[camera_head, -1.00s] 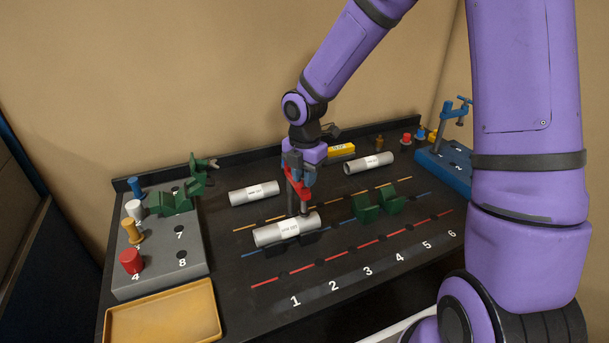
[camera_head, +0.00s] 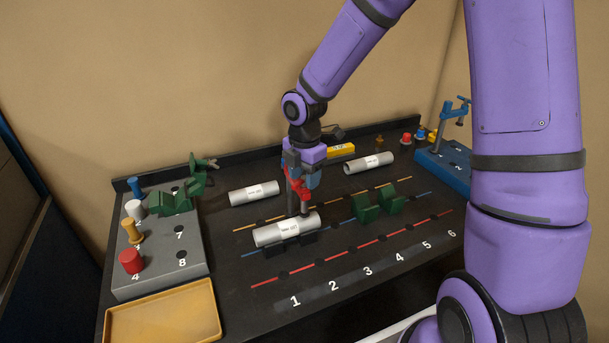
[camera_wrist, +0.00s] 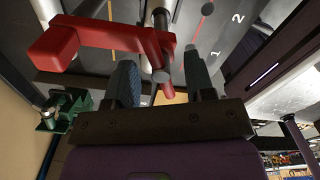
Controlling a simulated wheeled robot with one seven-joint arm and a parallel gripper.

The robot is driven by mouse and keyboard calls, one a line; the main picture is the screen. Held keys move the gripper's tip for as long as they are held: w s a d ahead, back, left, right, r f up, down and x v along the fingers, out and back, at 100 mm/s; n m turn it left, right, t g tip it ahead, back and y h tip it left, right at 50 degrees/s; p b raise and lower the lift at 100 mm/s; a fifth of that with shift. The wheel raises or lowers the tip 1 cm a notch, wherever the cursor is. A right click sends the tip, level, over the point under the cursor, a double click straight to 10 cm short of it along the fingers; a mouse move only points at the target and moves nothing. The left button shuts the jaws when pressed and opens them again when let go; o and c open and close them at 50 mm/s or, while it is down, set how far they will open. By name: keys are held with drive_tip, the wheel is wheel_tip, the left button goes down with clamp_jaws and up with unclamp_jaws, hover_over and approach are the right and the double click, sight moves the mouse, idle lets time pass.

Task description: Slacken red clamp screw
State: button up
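The red clamp (camera_head: 297,188) stands on its grey post among the coloured lines, its arm reaching over a grey labelled tube (camera_head: 285,231). In the wrist view its red arm (camera_wrist: 100,37) crosses in front of my fingers, with a dark round end and a short red bar at the screw (camera_wrist: 166,73). My gripper (camera_head: 302,172) points down over the clamp. In the wrist view my gripper (camera_wrist: 160,85) has its two fingers apart, one on each side of the screw, with gaps visible. The tube rests on dark supports. The clamp's lower end is partly hidden.
Two more grey tubes (camera_head: 254,193) (camera_head: 369,163) lie behind. Green blocks (camera_head: 378,203) stand to the right. A grey rack (camera_head: 160,270) with coloured pegs and a green clamp, and a yellow tray (camera_head: 165,315), are left. A blue clamp (camera_head: 455,112) stands on a blue base at right.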

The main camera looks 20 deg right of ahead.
sight(304, 176)
drive_tip(key=shift+r, duration=0.1)
wheel_tip(304, 176, up, 11)
drive_tip(key=shift+f, duration=0.2)
idle(0.5)
